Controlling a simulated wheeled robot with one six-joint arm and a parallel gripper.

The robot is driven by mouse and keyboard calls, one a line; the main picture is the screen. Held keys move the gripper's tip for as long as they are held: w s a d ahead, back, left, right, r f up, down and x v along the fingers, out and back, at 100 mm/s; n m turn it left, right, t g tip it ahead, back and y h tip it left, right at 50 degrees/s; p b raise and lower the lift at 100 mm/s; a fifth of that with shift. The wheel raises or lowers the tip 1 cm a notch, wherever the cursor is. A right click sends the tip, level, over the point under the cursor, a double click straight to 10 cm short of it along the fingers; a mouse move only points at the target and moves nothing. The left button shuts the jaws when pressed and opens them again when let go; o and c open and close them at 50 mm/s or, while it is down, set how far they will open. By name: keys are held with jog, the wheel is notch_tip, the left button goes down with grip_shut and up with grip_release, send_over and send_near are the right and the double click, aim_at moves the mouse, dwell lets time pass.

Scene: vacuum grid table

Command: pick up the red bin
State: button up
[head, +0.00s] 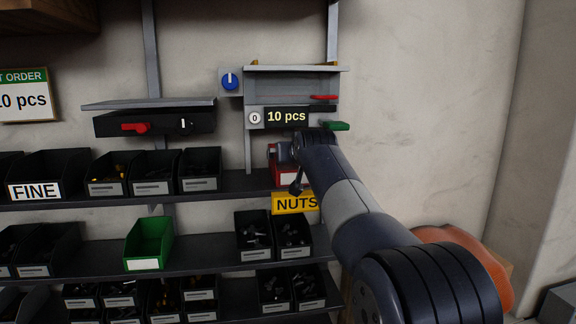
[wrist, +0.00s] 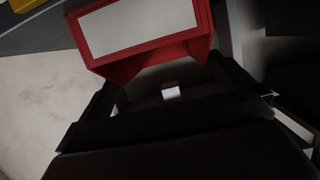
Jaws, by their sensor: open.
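The red bin (head: 281,178) stands on the upper shelf above the yellow NUTS label, partly hidden behind my arm in the head view. In the wrist view the red bin (wrist: 140,63) fills the top middle, with its white front label facing the camera. My gripper (head: 294,180) is at the front of the bin in the head view. In the wrist view my gripper (wrist: 185,100) is open, its dark fingers spread to the left and right just below the bin's lower edge. Whether the fingers touch the bin I cannot tell.
A green bin (head: 149,242) stands on the middle shelf, and several black bins (head: 200,169) line the shelves. A dispenser with a 10 pcs display (head: 287,117) hangs directly above the red bin. The wall to the right is bare.

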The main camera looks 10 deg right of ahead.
jog(key=shift+w+p, duration=0.45)
jog(key=shift+w, duration=0.1)
jog(key=p+x, duration=0.1)
jog(key=x, duration=0.2)
jog(key=shift+w+r+p, duration=0.1)
jog(key=shift+w+p, duration=0.1)
jog(key=shift+p, duration=0.15)
jog(key=shift+w+f, duration=0.2)
jog(key=shift+w, duration=0.2)
jog(key=shift+c, duration=0.3)
jog(key=c, duration=0.8)
jog(key=shift+r, duration=0.1)
